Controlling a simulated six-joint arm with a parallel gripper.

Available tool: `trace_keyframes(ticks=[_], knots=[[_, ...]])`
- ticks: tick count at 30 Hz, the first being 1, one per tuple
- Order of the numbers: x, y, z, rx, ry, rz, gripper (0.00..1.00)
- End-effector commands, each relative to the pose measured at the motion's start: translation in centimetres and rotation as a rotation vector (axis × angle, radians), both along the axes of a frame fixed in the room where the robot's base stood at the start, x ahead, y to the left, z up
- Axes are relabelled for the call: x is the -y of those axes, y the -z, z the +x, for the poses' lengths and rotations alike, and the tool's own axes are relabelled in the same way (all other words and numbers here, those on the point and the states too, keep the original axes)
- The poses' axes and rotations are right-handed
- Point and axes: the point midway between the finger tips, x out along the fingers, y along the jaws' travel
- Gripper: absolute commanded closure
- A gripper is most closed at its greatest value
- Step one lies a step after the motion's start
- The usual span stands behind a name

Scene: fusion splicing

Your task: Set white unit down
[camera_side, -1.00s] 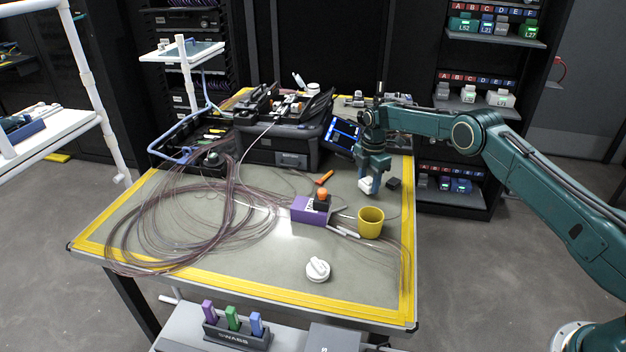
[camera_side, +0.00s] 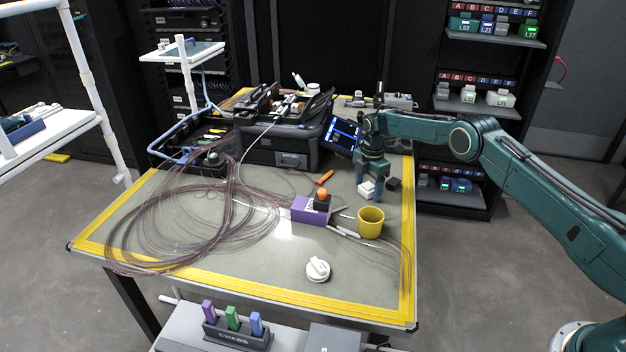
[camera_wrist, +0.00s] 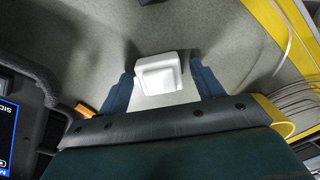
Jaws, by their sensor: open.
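The white unit (camera_side: 367,188) is a small white block near the right side of the grey-green work mat (camera_side: 300,250), behind the yellow cup. In the wrist view the white unit (camera_wrist: 160,72) lies on the mat between and just beyond my fingertips. My gripper (camera_side: 371,187) is open, with its fingers pointing down at the unit. In the wrist view my gripper (camera_wrist: 160,86) shows a blue finger on each side of the unit, with a visible gap at each side.
A yellow cup (camera_side: 370,222) stands just in front of my gripper. A purple box (camera_side: 309,210) with an orange-topped item is to the left. A small black block (camera_side: 394,184) sits close on the right. An orange tool (camera_side: 324,178) lies behind left. The front mat is mostly clear.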

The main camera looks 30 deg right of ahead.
Motion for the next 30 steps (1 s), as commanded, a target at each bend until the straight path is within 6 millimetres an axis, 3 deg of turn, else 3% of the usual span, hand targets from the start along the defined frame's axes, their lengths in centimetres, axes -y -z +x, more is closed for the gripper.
trace_keyframes(ticks=[11,30], knots=[[0.0,-1.9,0.1,0.003,0.0,0.0,0.34],[0.0,-11.2,0.1,0.002,0.0,0.0,0.34]])
